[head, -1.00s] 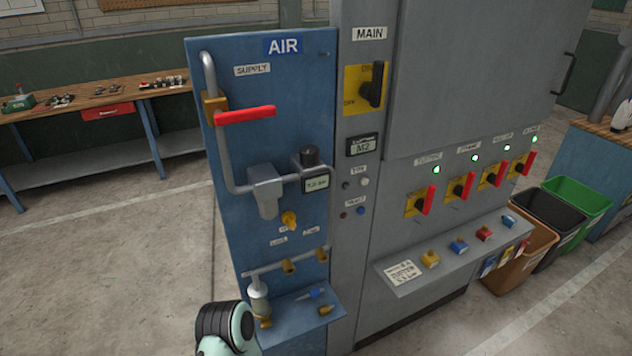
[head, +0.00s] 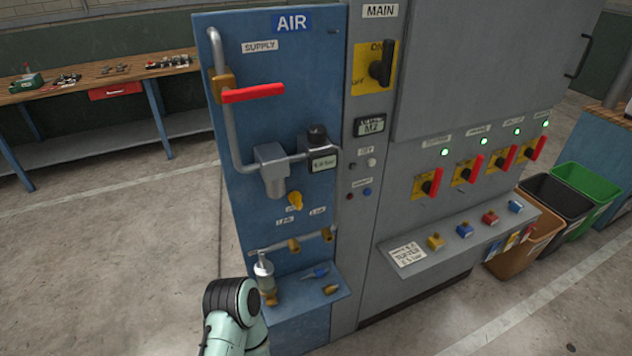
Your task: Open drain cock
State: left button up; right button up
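The blue AIR panel (head: 233,140) stands left of the grey cabinet. A silver filter bowl (head: 273,172) hangs on its pipe, with a yellow knob (head: 295,200) below and to the right. Lower down, a thin pipe (head: 268,249) carries brass fittings (head: 327,235). A clear-and-white bottle-like part (head: 263,272) stands at its left end, with a small brass piece (head: 268,298) low beside it. No readable label tells which piece is the drain cock. A pale green and black link of my arm shows at the bottom, just left of the bottle. Neither gripper shows.
A red supply lever (head: 253,93) lies sideways higher on the panel. A blue shelf (head: 315,298) holds a blue-handled and a brass piece. The cabinet has several red-handled switches (head: 432,184) and a button ledge. Bins (head: 525,240) stand right; floor at left is clear.

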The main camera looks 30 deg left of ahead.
aim_at(271, 300)
jog(key=u, duration=1.4)
